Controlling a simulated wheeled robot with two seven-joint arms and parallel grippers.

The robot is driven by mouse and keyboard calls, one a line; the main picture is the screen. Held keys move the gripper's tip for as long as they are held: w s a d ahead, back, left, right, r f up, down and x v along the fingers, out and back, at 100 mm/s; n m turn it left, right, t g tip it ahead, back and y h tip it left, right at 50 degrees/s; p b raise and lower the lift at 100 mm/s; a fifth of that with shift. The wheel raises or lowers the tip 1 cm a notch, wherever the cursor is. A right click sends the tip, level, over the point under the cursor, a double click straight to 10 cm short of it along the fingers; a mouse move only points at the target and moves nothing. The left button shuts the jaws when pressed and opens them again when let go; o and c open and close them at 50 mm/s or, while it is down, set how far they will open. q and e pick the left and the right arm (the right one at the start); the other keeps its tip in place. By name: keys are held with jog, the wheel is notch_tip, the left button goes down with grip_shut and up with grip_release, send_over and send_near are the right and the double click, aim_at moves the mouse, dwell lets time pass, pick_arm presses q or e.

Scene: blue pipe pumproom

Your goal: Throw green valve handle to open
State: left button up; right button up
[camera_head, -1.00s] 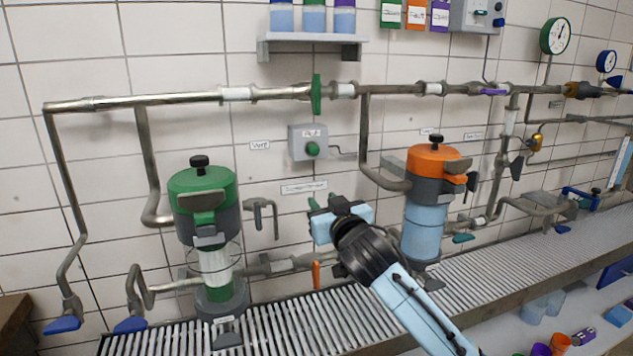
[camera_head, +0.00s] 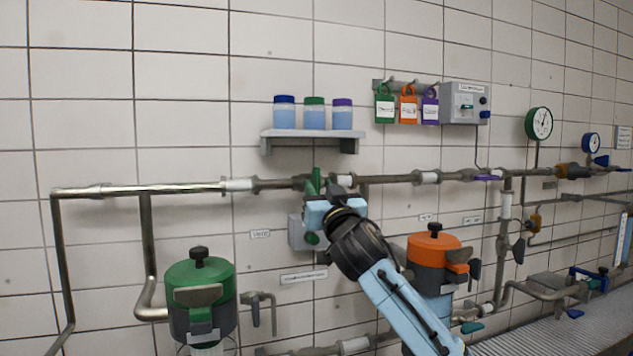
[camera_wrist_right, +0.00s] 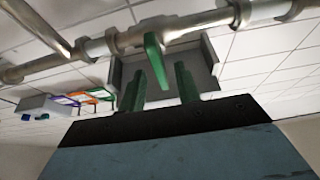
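The green valve handle (camera_head: 316,179) is on the horizontal pipe, under the shelf with jars. It sticks out from the pipe in the right wrist view (camera_wrist_right: 155,57). My right gripper (camera_head: 321,190) is at the handle in the head view and partly covers it. In the right wrist view its two green fingers (camera_wrist_right: 163,86) stand apart, and the handle's end lies in line with the gap between them. I cannot tell whether either finger touches the handle. My left gripper is not in view.
A grey wall box (camera_head: 297,232) sits just below the handle, partly behind my right arm. The shelf (camera_head: 310,134) with several jars is above. Green (camera_head: 198,296) and orange-topped (camera_head: 432,250) canisters stand lower. Padlocks hang at the upper right.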

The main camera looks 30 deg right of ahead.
jog(key=shift+x, duration=1.4)
grip_shut()
